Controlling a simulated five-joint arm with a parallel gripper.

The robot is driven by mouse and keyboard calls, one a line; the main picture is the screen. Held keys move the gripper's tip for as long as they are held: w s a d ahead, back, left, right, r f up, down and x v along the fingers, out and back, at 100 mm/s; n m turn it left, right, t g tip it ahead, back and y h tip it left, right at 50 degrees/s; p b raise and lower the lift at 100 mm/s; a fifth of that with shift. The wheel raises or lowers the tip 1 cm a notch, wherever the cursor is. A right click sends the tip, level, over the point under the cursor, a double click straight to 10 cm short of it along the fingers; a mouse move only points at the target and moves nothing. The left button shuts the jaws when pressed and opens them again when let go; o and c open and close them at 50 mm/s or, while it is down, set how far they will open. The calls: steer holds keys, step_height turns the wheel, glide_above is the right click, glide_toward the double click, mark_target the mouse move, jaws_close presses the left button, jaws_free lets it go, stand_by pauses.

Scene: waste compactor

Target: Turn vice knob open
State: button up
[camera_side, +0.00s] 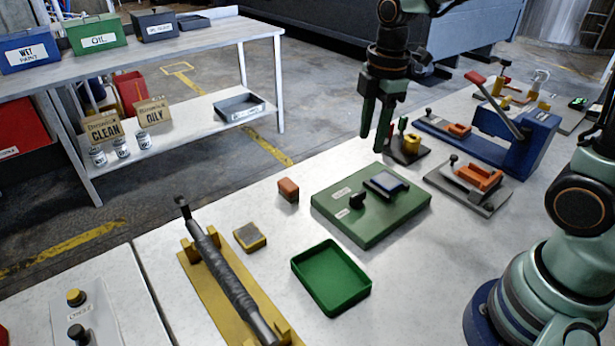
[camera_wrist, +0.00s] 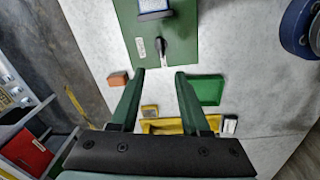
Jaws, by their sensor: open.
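A green panel (camera_side: 335,228) lies on the white bench and carries a black knob (camera_side: 357,200), two small white labels and a blue-screened block (camera_side: 386,184). In the wrist view the knob (camera_wrist: 160,46) stands on the green panel (camera_wrist: 183,50), ahead of my fingertips. The labels are too small to read, so I cannot tell for sure that this is the vice knob. My gripper (camera_side: 373,142) hangs open and empty above the bench, fingers down, apart from the knob. Its two separated fingers also show in the wrist view (camera_wrist: 159,73).
A small orange block (camera_side: 288,189), a green tray (camera_side: 331,298) and a yellow-framed dark cylinder (camera_side: 228,272) stand near the panel. An orange clamp-like fixture (camera_side: 478,177) and a blue lever press (camera_side: 515,130) stand to the right.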

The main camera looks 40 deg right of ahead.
mark_target(358, 193)
steer(key=f+n, duration=0.1)
steer(key=f, duration=0.3)
steer(key=w+f+n, duration=0.1)
steer(key=f, duration=0.4)
steer(key=f+n+g, duration=0.1)
steer(key=f, duration=0.4)
steer(key=shift+w+f, duration=0.2)
steer(key=shift+f, duration=0.05)
jaws_close()
